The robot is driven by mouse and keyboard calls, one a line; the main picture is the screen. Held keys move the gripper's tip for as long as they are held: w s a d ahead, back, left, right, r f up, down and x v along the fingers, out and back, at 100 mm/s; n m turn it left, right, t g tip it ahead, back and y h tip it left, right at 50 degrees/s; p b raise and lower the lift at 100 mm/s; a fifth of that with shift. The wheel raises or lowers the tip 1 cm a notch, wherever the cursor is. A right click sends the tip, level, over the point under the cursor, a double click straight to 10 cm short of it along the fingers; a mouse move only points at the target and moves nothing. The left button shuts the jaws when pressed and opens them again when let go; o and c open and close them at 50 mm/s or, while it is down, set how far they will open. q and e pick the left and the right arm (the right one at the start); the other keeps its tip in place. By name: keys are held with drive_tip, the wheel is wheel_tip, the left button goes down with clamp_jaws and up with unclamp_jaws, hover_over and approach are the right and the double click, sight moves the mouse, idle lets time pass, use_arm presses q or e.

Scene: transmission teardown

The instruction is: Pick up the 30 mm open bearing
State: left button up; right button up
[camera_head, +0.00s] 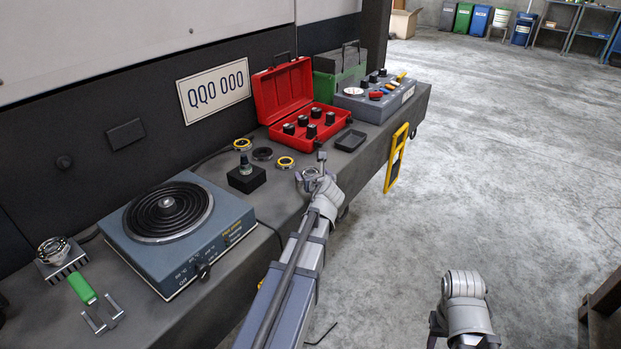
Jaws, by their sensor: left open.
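My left gripper (310,172) is open at the front edge of the bench, with its fingers spread. A small silvery round shape shows between or just behind the fingers; I cannot tell whether it is a bearing or part of the gripper. Just behind lie a yellow-edged ring (285,162), a dark ring (262,153) and another yellow-edged ring (242,144). A silvery ring-shaped part (53,248) sits on a finned block at the far left. No size marking is readable, so I cannot tell which is the 30 mm open bearing. My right gripper (462,334) is low over the floor, its fingertips unclear.
A hot plate (188,232) fills the bench's left part. A black block with a small upright part (246,178) stands left of my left gripper. A red open case (269,101), a small black tray (350,140) and a grey control box (357,106) stand behind.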

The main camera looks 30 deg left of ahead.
use_arm(q)
drive_tip(key=shift+w+a+f, duration=0.25)
drive_tip(key=shift+w+a, duration=0.1)
drive_tip(key=shift+w, duration=0.05)
drive_tip(key=shift+r, duration=0.1)
drive_tip(key=shift+c, duration=0.4)
drive_tip(key=c, duration=1.4)
wheel_tip(320, 180, up, 10)
drive_tip(key=p, duration=1)
